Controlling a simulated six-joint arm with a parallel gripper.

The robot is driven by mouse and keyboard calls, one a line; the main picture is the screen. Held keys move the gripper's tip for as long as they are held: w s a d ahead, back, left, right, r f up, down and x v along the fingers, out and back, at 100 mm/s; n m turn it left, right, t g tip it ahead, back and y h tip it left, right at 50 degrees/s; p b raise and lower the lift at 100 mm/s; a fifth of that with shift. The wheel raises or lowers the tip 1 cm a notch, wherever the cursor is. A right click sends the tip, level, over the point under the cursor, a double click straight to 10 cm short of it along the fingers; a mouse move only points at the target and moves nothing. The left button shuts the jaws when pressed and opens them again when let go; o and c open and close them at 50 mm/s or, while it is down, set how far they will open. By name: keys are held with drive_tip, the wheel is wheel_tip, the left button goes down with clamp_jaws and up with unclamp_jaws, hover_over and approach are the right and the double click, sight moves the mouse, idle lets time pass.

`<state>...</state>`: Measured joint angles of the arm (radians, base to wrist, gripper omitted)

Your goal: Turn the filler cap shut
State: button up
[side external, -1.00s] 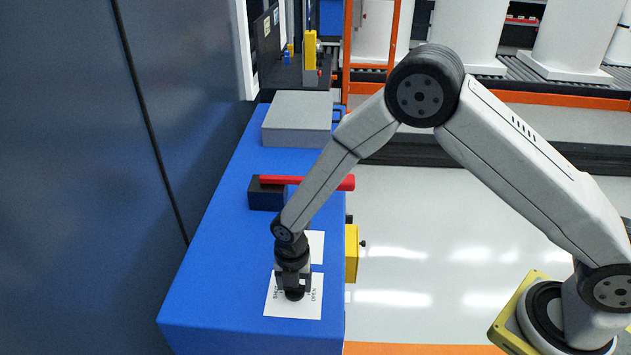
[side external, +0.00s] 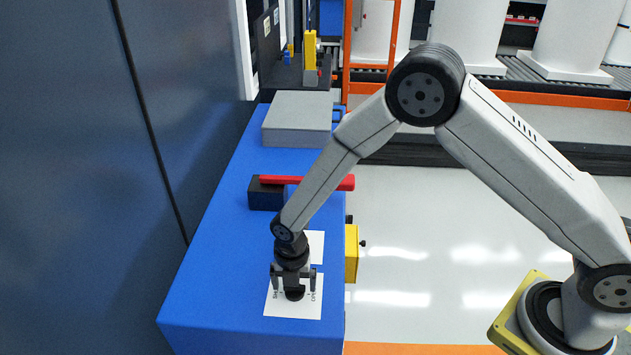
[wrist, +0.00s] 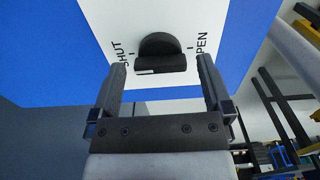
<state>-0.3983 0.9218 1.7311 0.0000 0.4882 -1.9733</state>
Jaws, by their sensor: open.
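The filler cap (wrist: 160,48) is a black round knob with a straight bar and a short white mark near the bar's left end. It sits on a white label (side external: 291,311) on the blue tank top, with SHUT printed at left and OPEN at right in the wrist view. In the side view the cap (side external: 294,295) shows low between the fingers. My gripper (wrist: 160,65) is open, with one finger on each side of the cap and a gap to both. It points down over the label in the side view (side external: 293,284).
A red lever (side external: 335,183) on a dark block and a grey box (side external: 297,118) stand farther back on the blue tank (side external: 215,290). A yellow box (side external: 352,253) is on its right side. A dark blue wall (side external: 80,180) rises at left.

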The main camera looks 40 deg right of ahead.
drive_tip(key=shift+r, duration=3.85)
drive_tip(key=shift+d+r+m, duration=0.2)
drive_tip(key=shift+d+m, duration=0.05)
drive_tip(key=shift+m, duration=0.05)
drive_tip(key=s+d+r+m+t, duration=0.1)
drive_tip(key=s+d+r+m, duration=0.3)
drive_tip(key=m, duration=0.9)
drive_tip(key=s+d+r+m+t, duration=0.1)
drive_tip(key=s+d+r+m, duration=0.4)
drive_tip(key=s+d+m, duration=0.5)
drive_tip(key=shift+d+m+t, duration=0.3)
drive_tip(key=shift+d+m, duration=1.3)
drive_tip(key=shift+m, duration=0.2)
